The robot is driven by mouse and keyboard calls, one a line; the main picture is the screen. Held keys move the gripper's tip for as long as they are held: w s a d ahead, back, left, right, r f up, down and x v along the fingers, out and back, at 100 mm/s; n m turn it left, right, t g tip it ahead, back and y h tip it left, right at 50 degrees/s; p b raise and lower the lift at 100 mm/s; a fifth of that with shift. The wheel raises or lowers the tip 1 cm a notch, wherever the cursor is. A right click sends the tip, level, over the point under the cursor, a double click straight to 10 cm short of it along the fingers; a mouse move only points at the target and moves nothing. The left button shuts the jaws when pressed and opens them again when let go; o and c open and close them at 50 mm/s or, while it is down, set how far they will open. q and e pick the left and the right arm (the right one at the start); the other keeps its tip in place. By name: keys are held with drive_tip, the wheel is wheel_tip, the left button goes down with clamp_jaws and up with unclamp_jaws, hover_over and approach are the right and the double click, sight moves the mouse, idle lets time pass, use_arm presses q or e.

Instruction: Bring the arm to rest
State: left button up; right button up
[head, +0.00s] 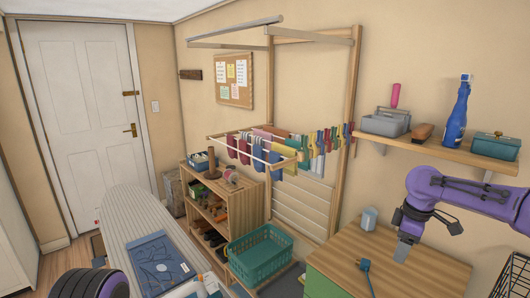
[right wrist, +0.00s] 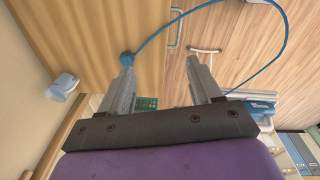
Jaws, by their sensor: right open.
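My right arm (head: 440,190) is purple and reaches in from the right edge of the head view. My right gripper (head: 402,251) points down over the wooden top of a cabinet (head: 430,270). In the right wrist view its two grey fingers (right wrist: 162,72) stand apart with nothing between them. A purple and dark rounded part of my own body shows at the bottom left of the head view. My left gripper is not in view.
A pale blue cup (head: 369,219) and a blue plug with cord (head: 364,265) are on the cabinet near my right gripper. A wall shelf (head: 440,150) with a blue spray bottle (head: 457,115) is above. A green basket (head: 258,255) and ironing board (head: 130,215) stand left.

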drive_tip(key=w+a+f+m+t+y, duration=0.3)
drive_tip(key=w+a+f+m+t, duration=0.25)
drive_tip(key=a, duration=0.35)
drive_tip(key=s+a+f+m+t+h+b, duration=0.1)
drive_tip(key=s+a+f+m+b, duration=0.3)
drive_tip(key=f, duration=0.7)
drive_tip(key=s+d+f+m+t+h+b, duration=0.15)
drive_tip(key=s+f+m, duration=0.4)
drive_tip(key=f, duration=0.55)
use_arm(q)
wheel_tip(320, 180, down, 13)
drive_tip(key=b, duration=0.7)
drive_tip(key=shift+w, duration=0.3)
use_arm(e)
drive_tip(key=s+d+f+m+g+h, duration=0.1)
drive_tip(key=s+f+g, duration=0.1)
drive_tip(key=s+f, duration=0.4)
drive_tip(key=s+d+f+g+h, duration=0.2)
drive_tip(key=s+f, duration=0.4)
drive_tip(key=s, duration=1)
drive_tip(key=s+d+f+m+g+h, duration=0.1)
drive_tip(key=s+f, duration=0.5)
drive_tip(key=s, duration=0.6)
drive_tip(key=shift+d+f+m+g, duration=0.2)
drive_tip(key=shift+d+m+g, duration=0.1)
drive_tip(key=shift+d+g, duration=0.15)
